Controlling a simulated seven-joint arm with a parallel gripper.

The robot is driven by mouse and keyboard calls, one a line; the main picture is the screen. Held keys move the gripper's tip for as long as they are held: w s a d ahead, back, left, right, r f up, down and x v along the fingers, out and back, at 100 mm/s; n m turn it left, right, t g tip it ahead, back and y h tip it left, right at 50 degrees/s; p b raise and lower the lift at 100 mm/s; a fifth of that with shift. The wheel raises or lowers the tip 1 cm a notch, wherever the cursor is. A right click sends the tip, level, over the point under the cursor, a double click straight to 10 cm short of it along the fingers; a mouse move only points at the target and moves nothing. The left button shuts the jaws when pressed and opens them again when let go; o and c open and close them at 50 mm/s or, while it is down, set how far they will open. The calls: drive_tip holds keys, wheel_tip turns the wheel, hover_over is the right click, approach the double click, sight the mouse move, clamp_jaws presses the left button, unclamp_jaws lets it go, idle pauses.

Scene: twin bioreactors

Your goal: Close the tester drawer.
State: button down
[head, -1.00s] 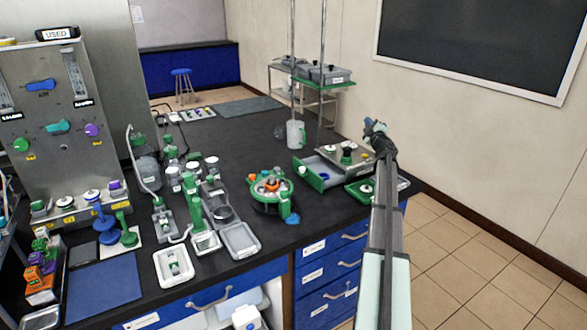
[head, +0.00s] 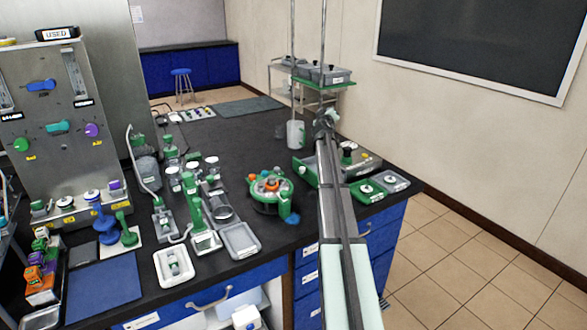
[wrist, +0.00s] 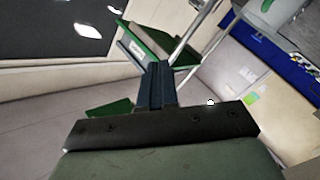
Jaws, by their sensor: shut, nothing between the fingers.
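The tester (head: 361,160) stands at the right end of the black bench, with knobs on top. Its drawer, with a green front (head: 304,172), sticks out to the left. My arm crosses in front and hides the drawer's middle, so how far it is out is hard to see. My gripper (head: 331,117) is raised above and behind the drawer, near the metal poles, and touches nothing that I can see. In the wrist view my gripper (wrist: 156,72) has its fingers together and empty; the drawer does not show there.
A white jug (head: 295,134) stands behind the drawer. A green-edged shelf (head: 322,86) on poles rises near my gripper. A green round rack (head: 270,190) sits to the left, and green and grey trays (head: 366,190) lie in front of the tester.

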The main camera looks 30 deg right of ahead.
drive_tip(key=s+a+f+m+g+y, duration=0.1)
drive_tip(key=a+f+g, duration=0.2)
drive_tip(key=a, duration=0.6)
drive_tip(key=s+a+f+m+g+y, duration=0.2)
drive_tip(key=a+f+g, duration=0.1)
drive_tip(key=a, duration=0.7)
drive_tip(key=s+a+f+m+g+y, duration=0.1)
drive_tip(key=s+a+f+g+y, duration=0.1)
drive_tip(key=a, duration=0.7)
drive_tip(key=shift+s+a+f+m+g, duration=0.1)
drive_tip(key=shift+s+f+m+g, duration=0.2)
drive_tip(key=shift+g, duration=0.35)
drive_tip(key=shift+w+a+f+m+g, duration=0.1)
drive_tip(key=shift+f+g, duration=0.3)
drive_tip(key=shift+g, duration=0.25)
drive_tip(key=x, duration=0.9)
drive_tip(key=shift+d+f, duration=0.15)
drive_tip(key=shift+f, duration=0.15)
drive_tip(key=shift+s+d+f, duration=0.1)
drive_tip(key=shift+s+d, duration=0.1)
drive_tip(key=shift+d, duration=0.3)
drive_tip(key=shift+s+d, duration=0.15)
drive_tip(key=shift+d, duration=0.4)
drive_tip(key=shift+s+d, duration=0.25)
drive_tip(key=shift+d, duration=0.65)
drive_tip(key=d, duration=1.2)
